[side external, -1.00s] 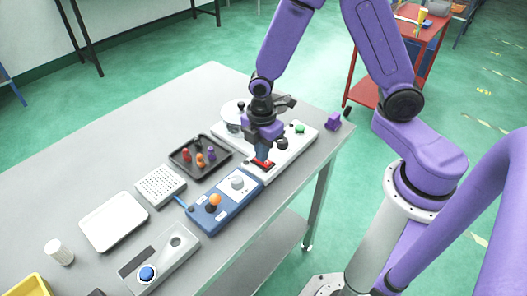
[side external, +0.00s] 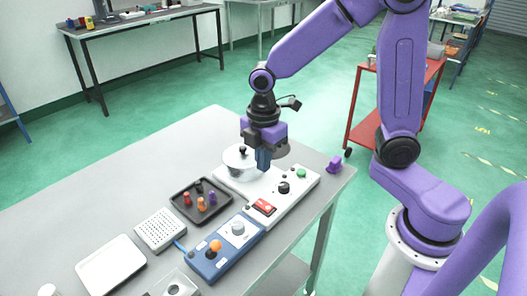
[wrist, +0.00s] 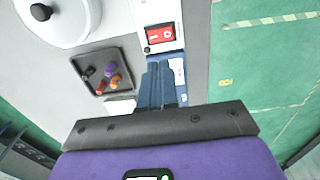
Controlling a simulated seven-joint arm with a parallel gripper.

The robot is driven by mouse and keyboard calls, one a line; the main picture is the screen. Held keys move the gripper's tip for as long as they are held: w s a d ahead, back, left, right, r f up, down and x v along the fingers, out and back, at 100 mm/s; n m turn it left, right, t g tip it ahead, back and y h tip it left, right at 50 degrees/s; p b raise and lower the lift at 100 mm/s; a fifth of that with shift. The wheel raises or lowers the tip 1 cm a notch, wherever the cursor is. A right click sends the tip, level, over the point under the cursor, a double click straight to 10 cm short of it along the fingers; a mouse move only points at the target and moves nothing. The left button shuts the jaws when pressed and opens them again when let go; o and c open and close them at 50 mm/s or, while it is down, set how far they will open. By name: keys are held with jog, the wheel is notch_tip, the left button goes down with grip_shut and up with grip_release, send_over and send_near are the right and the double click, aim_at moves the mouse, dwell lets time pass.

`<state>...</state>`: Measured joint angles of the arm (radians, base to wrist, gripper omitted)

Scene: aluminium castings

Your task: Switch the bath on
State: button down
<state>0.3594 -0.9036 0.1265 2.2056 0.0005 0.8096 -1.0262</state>
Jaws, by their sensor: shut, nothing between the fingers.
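The bath appears to be the white unit (side external: 318,178), with a lidded round pot (side external: 240,163) at its back left. A red rocker switch (side external: 264,207) sits at its front end. In the wrist view the red rocker (wrist: 160,36) shows marks at both ends; I cannot tell which side is pressed. A black knob (side external: 284,187) and a green button (side external: 301,173) are on the same panel. My gripper (side external: 263,169) is shut and empty, raised above the unit between the pot and the knob, clear of the switch. Its blue fingers also show in the wrist view (wrist: 164,82).
A dark tray (side external: 226,207) with several coloured pegs lies left of the unit. A blue control box (side external: 213,262) with an orange knob stands in front. A white perforated block (side external: 160,230) and a white tray (side external: 110,268) lie further left. A purple block (side external: 335,164) is near the table's right edge.

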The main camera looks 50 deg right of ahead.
aim_at(260, 203)
jog(key=shift+r, duration=1.15)
jog(key=shift+w, duration=0.15)
jog(key=shift+w+f, duration=0.1)
jog(key=shift+w, duration=0.4)
notch_tip(260, 203, down, 14)
jog(key=shift+f, duration=0.15)
dwell(0.4)
jog(key=shift+s+r, duration=0.3)
jog(key=shift+s, duration=0.4)
